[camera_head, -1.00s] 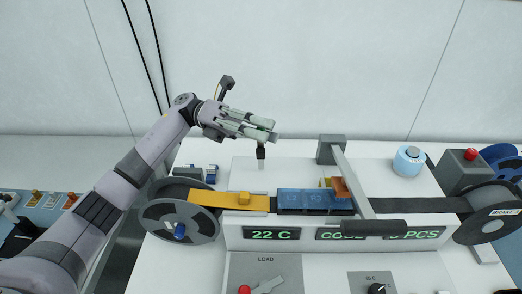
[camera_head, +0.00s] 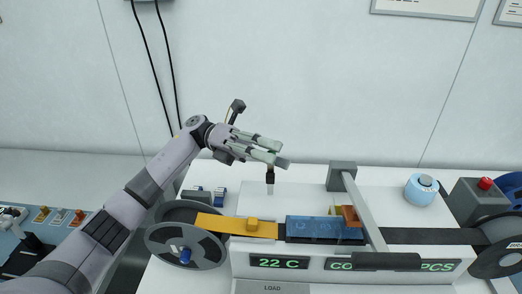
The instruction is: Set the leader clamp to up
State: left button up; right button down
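My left gripper (camera_head: 284,154) reaches in from the left over the back of the white machine. Its two pale fingers point right with a gap between them and nothing visible in it. Just below the fingers is a small upright lever with a black knob (camera_head: 270,175); I cannot tell if they touch. A grey arm with a long dark handle (camera_head: 387,261) runs forward from a grey block (camera_head: 342,176) across the track. Neither lever is labelled, so I cannot tell which is the leader clamp. A yellow strip (camera_head: 225,226) with a raised tab lies left of the blue track piece (camera_head: 326,229). My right gripper is not in view.
A dark reel (camera_head: 160,246) stands at the left and another (camera_head: 500,251) at the right. A light-blue roll (camera_head: 421,189) and a grey box with a red button (camera_head: 485,184) stand at the back right. Green displays (camera_head: 280,263) line the front.

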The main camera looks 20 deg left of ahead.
pick_arm(q)
jog(key=v, duration=1.2)
jog(key=shift+s, duration=0.1)
